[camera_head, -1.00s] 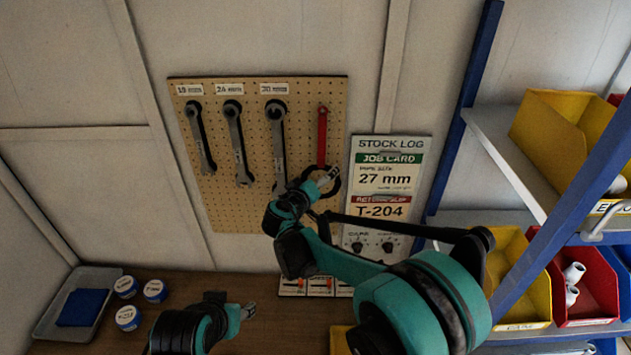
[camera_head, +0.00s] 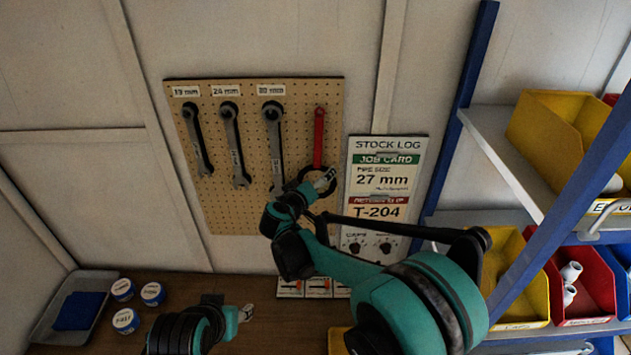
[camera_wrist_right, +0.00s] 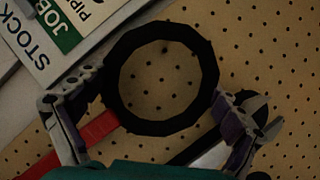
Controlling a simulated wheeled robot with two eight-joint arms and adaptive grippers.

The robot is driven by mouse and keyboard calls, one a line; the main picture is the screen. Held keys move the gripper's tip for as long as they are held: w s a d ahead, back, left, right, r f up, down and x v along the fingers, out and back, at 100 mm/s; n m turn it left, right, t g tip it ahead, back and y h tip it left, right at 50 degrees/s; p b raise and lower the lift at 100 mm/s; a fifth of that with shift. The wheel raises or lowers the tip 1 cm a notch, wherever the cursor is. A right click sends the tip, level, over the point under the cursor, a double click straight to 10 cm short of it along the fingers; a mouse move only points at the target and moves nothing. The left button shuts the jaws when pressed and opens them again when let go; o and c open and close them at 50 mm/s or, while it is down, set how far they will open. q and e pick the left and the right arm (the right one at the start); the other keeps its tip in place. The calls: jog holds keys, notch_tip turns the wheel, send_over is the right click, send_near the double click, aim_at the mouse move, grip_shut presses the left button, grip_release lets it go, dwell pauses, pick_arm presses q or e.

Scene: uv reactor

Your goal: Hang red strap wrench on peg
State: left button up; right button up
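The red strap wrench (camera_head: 319,138) hangs upright on the pegboard (camera_head: 247,212), right of three grey wrenches. Its top end is at a peg position, and its black strap loop hangs below the red handle. My right gripper (camera_head: 326,181) is at the loop. In the right wrist view the fingers (camera_wrist_right: 155,118) are spread wide on either side of the black loop (camera_wrist_right: 113,85), with visible gaps and no clear grip. The red handle (camera_wrist_right: 85,138) runs to the lower left there. My left gripper (camera_head: 246,313) is low over the bench; its finger opening is too small to judge.
A stock log board (camera_head: 382,228) is right of the pegboard, close to my right gripper. A blue-framed shelf with yellow and red bins (camera_head: 585,285) stands at the right. A grey tray (camera_head: 45,322) and three small tubs (camera_head: 123,289) sit on the bench at left.

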dwell(0.3)
jog(key=v, duration=1.2)
jog(key=s+d+f+m+g+b, duration=0.1)
jog(key=s+d+f+g+b, duration=0.15)
jog(key=d+f+b, duration=0.4)
jog(key=s+d+f+g+y+b, duration=0.1)
jog(key=s+d+f+b, duration=0.35)
jog(key=f, duration=0.25)
jog(key=s+d+f+m+g+b, duration=0.1)
jog(key=s+d+f+b, duration=0.2)
jog(key=d+f+b, duration=0.3)
jog(key=s+d+f+m+g+y+b, duration=0.1)
jog(key=s+d+f+y+b, duration=0.1)
jog(key=s+f+b, duration=0.5)
jog(key=s+d+f+m+g+y+b, duration=0.1)
jog(key=s+d+f+y+b, duration=0.1)
jog(key=s+f+b, duration=0.6)
notch_tip(320, 180, down, 8)
jog(key=shift+d+r+m+b, duration=0.1)
jog(key=shift+d+m+b, duration=0.2)
jog(key=shift+d+b, duration=0.35)
jog(key=shift+s+a, duration=0.1)
